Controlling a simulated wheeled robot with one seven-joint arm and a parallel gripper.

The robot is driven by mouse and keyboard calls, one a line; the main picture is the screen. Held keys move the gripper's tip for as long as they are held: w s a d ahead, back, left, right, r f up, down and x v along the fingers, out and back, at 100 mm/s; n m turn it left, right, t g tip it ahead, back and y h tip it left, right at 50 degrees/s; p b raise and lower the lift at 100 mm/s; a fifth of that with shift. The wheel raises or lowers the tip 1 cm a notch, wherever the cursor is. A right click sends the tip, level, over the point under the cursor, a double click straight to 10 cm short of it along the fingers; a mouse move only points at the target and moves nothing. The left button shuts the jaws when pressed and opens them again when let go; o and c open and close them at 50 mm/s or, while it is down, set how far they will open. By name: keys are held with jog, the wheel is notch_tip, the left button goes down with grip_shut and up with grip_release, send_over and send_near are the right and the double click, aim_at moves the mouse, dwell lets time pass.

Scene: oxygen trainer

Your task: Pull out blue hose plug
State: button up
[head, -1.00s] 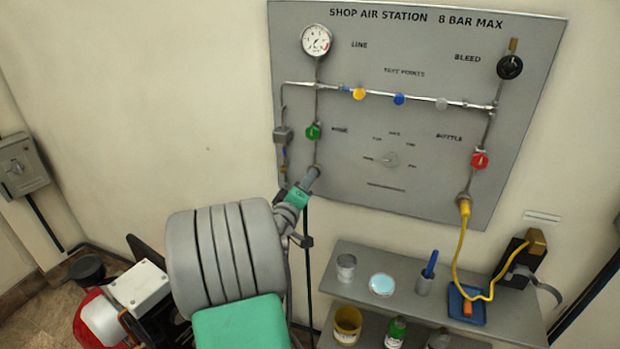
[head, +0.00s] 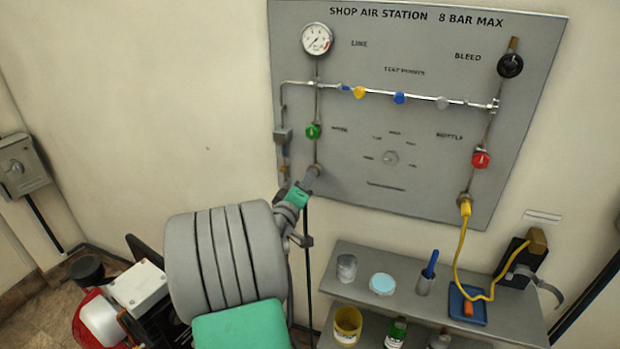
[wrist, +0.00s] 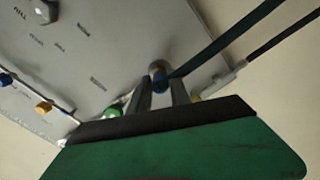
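The blue hose plug (wrist: 159,85) shows in the wrist view between the two fingers of my gripper (wrist: 162,92), at a round grey fitting on the panel. A dark blue hose (wrist: 225,42) runs from it to the upper right. In the head view my gripper (head: 311,178) is at the port below the green valve, and it hides the plug. The fingers stand close on both sides of the plug, but I cannot tell whether they press on it. The hose (head: 307,240) hangs down from there.
The grey panel (head: 420,190) carries a gauge (head: 317,39), a green knob (head: 313,131) and a red knob (head: 481,159). A yellow hose (head: 457,250) hangs at right. A shelf (head: 345,250) with cans and a blue tray stands below.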

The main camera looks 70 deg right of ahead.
grip_shut()
jog(key=shift+s+a+b, duration=0.2)
jog(key=shift+a+b, duration=0.65)
jog(key=shift+a, duration=1.7)
jog(key=shift+w, duration=0.1)
